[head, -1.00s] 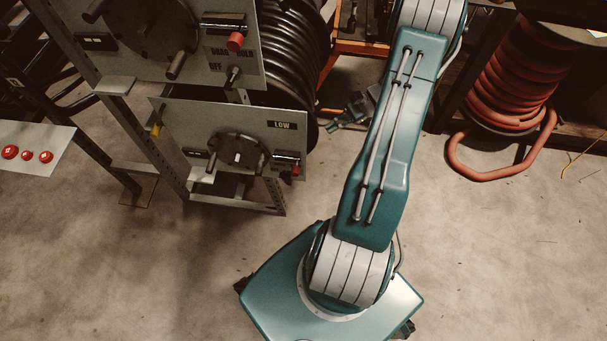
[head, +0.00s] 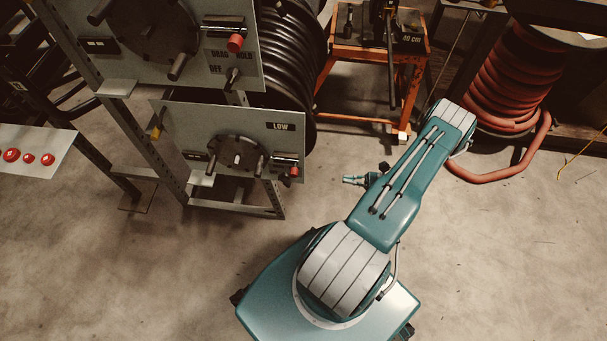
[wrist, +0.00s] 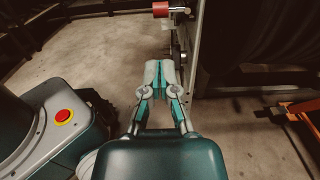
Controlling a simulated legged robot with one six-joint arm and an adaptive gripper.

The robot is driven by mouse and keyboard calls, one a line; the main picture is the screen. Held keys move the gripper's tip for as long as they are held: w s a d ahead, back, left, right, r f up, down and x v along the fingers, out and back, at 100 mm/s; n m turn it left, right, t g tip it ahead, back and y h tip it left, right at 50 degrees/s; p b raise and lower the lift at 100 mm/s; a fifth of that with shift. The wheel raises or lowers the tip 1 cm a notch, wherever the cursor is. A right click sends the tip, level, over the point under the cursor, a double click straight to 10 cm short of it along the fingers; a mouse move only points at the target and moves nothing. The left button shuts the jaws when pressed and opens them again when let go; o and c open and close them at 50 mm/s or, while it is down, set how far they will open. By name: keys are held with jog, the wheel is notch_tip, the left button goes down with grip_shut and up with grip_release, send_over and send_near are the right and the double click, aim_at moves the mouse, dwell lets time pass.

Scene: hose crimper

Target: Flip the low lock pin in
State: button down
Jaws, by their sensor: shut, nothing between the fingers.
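The panel marked LOW (head: 215,130) is on the lower part of the rack. The low lock pin (head: 288,163), a dark barrel with a red tip, is at the panel's right edge, beside the low crank disc (head: 237,153). My gripper (head: 347,180) is to the right of the pin, apart from it, pointing left. In the wrist view my gripper (wrist: 160,66) is shut and empty. A red knob (wrist: 161,9) shows beyond the fingertips at the top; I cannot tell which pin it belongs to.
An upper panel (head: 225,78) has a larger crank and another red-tipped pin (head: 234,42). Black hose coils (head: 292,60) sit behind the panels. An orange cart (head: 340,80) and a red hose reel (head: 510,80) stand behind my arm. The floor in front of the rack is clear.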

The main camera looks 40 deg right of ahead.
aim_at(297, 172)
jog(key=x, duration=1.4)
jog(key=shift+x, duration=1.75)
jog(key=shift+s+d, duration=0.1)
jog(key=shift+s, duration=0.05)
jog(key=shift+s+d, duration=0.15)
jog(key=shift+s, duration=0.15)
jog(key=v, duration=1.3)
jog(key=shift+d, duration=0.4)
